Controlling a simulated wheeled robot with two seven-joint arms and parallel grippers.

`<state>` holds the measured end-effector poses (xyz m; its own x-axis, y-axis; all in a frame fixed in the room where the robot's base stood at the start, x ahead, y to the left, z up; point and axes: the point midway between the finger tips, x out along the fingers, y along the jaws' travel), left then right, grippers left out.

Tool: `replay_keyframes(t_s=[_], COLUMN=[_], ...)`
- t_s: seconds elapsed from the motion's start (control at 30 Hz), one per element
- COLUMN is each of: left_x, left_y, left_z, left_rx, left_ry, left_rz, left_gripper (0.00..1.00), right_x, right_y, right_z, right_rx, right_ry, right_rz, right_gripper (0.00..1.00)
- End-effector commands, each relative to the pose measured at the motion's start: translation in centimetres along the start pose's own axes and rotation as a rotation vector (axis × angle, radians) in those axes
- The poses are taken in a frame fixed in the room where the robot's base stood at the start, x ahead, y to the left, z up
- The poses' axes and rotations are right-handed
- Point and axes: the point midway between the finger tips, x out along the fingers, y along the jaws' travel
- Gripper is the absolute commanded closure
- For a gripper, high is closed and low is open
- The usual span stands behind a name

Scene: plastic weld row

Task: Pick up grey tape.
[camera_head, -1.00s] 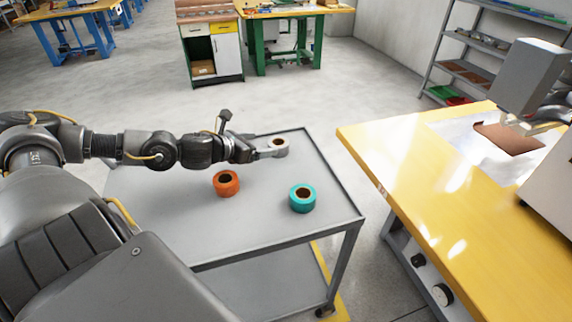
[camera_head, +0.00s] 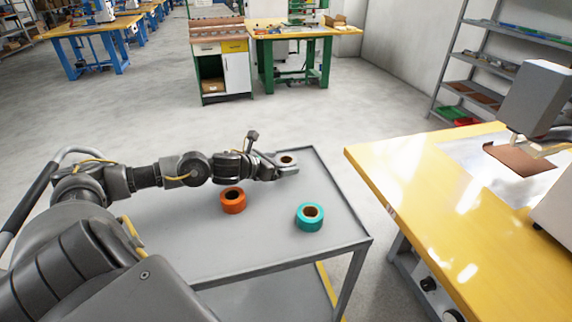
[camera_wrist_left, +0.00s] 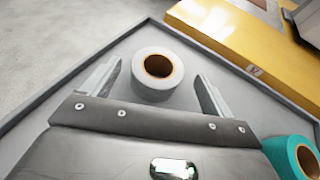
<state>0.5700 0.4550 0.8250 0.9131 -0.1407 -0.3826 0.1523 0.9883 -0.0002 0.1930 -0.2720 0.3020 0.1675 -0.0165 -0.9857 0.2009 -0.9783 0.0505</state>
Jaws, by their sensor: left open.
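The grey tape (camera_head: 287,160) is a roll with a brown core near the far corner of the grey cart top (camera_head: 190,247). My left gripper (camera_head: 285,167) is at the roll in the head view, and its fingers partly hide the roll's side. In the left wrist view the grey tape (camera_wrist_left: 157,73) lies between the two open fingers of my left gripper (camera_wrist_left: 156,88). A gap shows on each side, so neither finger appears to touch it. My right gripper is not in view.
An orange tape roll (camera_head: 233,200) and a teal tape roll (camera_head: 309,217) stand on the cart nearer to me. The teal roll (camera_wrist_left: 291,157) also shows in the left wrist view. A yellow-topped workbench (camera_head: 420,185) with a machine (camera_head: 545,98) stands to the right, across a gap.

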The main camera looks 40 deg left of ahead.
Motion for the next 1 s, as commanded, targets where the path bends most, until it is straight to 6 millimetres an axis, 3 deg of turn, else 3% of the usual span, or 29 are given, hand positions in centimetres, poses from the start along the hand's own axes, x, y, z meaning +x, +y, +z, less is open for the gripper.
replay_keyframes(t_s=[0.1,0.27,0.4,0.7,1.0], left_x=[0.6,2.9,4.6,5.2,5.2], left_y=[0.1,0.2,0.3,0.3,0.3], left_z=[0.1,0.2,0.1,-0.1,-0.1], left_rx=[-0.002,-0.005,-0.003,0.001,0.001], left_ry=[0.000,-0.002,-0.002,0.001,0.001], left_rz=[0.000,-0.001,0.001,0.000,0.000], left_gripper=[0.14,0.14,0.14,0.14,0.52], right_x=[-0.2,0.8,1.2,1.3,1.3], right_y=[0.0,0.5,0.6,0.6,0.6], right_z=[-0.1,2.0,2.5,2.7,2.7], right_rx=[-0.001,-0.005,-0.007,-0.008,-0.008], right_ry=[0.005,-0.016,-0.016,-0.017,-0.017], right_rz=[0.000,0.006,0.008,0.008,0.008], right_gripper=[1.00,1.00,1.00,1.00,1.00])
